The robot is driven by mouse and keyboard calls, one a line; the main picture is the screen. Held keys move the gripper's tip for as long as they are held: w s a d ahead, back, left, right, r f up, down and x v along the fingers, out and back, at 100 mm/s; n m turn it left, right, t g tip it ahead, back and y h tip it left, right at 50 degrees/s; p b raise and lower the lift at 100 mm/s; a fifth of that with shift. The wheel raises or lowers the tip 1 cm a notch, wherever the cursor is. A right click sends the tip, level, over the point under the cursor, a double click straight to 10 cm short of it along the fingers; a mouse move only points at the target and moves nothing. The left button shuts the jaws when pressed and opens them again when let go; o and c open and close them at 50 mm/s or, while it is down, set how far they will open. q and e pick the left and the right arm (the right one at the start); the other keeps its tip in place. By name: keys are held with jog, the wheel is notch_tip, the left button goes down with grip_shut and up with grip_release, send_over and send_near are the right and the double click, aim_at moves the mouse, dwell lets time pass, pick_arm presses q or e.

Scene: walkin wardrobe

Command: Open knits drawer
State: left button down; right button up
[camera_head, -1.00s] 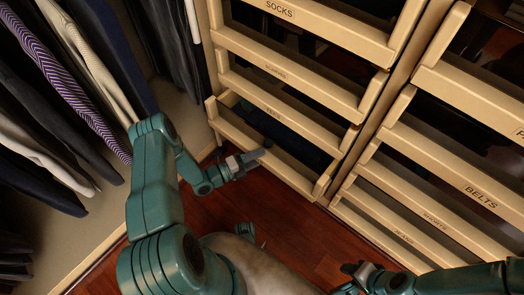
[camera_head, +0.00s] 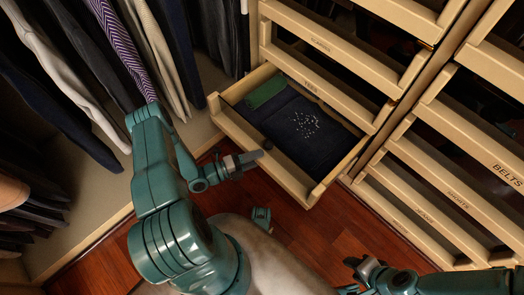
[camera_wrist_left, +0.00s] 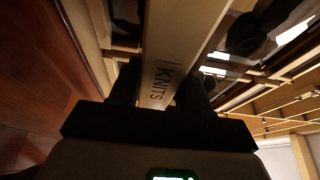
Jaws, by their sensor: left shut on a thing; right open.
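The knits drawer (camera_head: 287,178) is the bottom drawer of the left column and stands well out from the unit. In the left wrist view its front (camera_wrist_left: 170,62) carries the label KNITS. A dark folded garment with white specks (camera_head: 304,124) and a green rolled item (camera_head: 266,92) lie inside. My left gripper (camera_head: 254,158) is shut on the drawer front, and the wrist view shows the front between its fingers (camera_wrist_left: 160,88). My right gripper (camera_head: 362,266) is open and empty at the bottom of the head view, apart from the drawers.
A second column with a BELTS drawer (camera_head: 490,168) stands at the right. Hanging clothes (camera_head: 75,75) fill the left. Bare red wood floor (camera_head: 305,235) lies before the drawers.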

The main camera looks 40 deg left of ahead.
pick_arm(q)
jog(key=s, duration=0.4)
jog(key=shift+a, duration=0.15)
jog(key=c, duration=0.6)
grip_release()
jog(key=shift+f, duration=0.1)
jog(key=p+v, duration=0.2)
jog(key=v, duration=1.4)
jog(key=shift+s, duration=0.2)
